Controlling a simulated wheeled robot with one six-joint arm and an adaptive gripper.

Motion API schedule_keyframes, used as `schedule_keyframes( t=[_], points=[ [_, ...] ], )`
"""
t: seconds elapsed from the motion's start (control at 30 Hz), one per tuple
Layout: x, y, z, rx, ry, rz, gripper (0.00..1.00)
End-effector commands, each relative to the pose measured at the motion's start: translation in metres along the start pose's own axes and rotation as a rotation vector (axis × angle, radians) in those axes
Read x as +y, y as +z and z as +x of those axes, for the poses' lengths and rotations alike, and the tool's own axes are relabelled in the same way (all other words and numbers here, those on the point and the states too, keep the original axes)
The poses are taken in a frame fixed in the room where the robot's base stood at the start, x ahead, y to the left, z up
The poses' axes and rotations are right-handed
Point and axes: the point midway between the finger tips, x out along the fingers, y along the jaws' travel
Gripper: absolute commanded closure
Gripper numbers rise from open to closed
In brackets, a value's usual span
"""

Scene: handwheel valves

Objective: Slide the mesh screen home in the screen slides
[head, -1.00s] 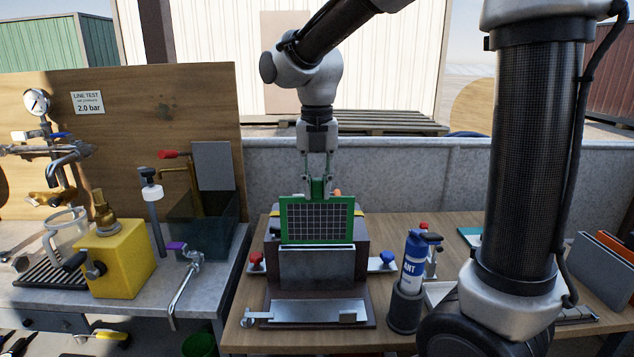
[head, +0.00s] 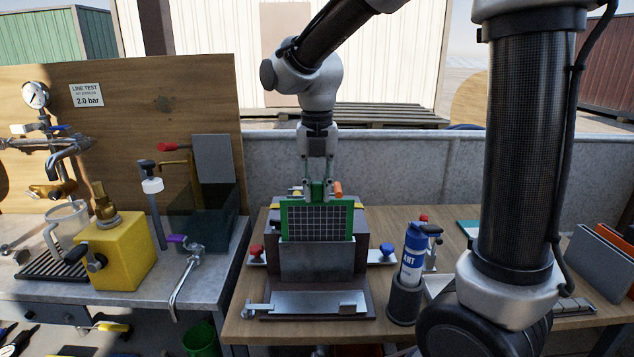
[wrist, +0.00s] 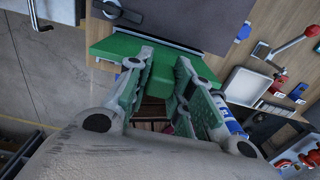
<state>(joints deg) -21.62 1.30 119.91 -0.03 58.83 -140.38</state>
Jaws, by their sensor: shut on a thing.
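The mesh screen (head: 318,222), a green frame with a dark grid, stands upright above the dark housing. My gripper (head: 318,194) is shut on its top edge from above. The grey front plate (head: 317,262) of the housing meets the screen's lower edge in the head view. The screen's bottom appears to be behind this plate, so its seating in the screen slides is hidden. In the wrist view, the green frame (wrist: 112,48) spans across the tips of my gripper (wrist: 166,65).
Red (head: 257,251) and blue (head: 387,249) knobs flank the housing. A blue spray can (head: 413,255) stands in a dark holder at right. A metal tray (head: 318,302) lies in front. A yellow box (head: 118,255) sits on the left bench.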

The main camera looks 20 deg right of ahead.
Motion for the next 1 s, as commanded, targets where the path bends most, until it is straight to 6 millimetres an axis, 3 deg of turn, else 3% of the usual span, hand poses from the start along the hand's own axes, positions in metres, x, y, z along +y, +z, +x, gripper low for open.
schedule_keyframes(
  t=[1.0],
  points=[
    [0.0,0.0,0.041,0.001,-0.001,0.0,1.0]
  ],
)
